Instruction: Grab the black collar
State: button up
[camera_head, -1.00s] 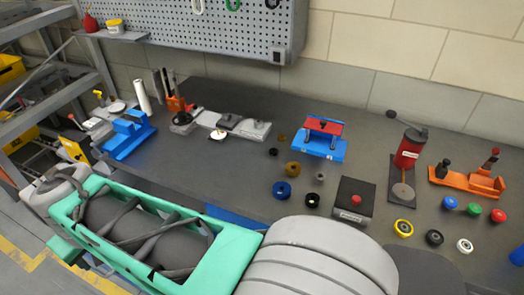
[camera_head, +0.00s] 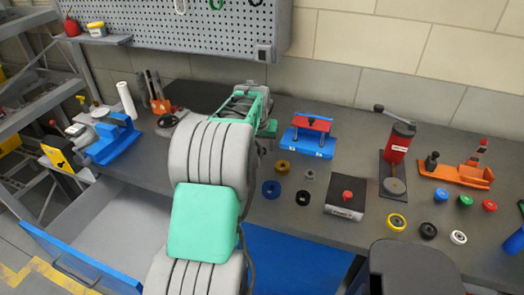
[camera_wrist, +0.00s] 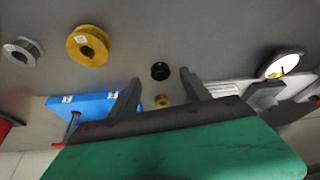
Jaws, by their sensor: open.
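A small black collar (camera_wrist: 160,70) lies flat on the dark bench in the wrist view, just beyond and between the fingertips. My gripper (camera_wrist: 158,87) is open and empty, with one finger on each side of the collar's line and apart from it. A small brass ring (camera_wrist: 162,101) lies close to the collar, nearer the palm. In the head view my arm hides the small collar and most of my gripper. A larger black ring (camera_head: 302,197) lies on the bench, near a blue ring (camera_head: 271,189).
A yellow ring (camera_wrist: 88,45) and a grey ring (camera_wrist: 22,50) lie left of the black collar in the wrist view. A blue fixture (camera_head: 308,143) with a red top stands right of my gripper. A black box with a red button (camera_head: 346,197) stands farther right.

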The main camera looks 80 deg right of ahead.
aim_at(262, 151)
jog(key=x, duration=0.3)
jog(key=shift+r, duration=0.1)
grip_shut()
dwell(0.4)
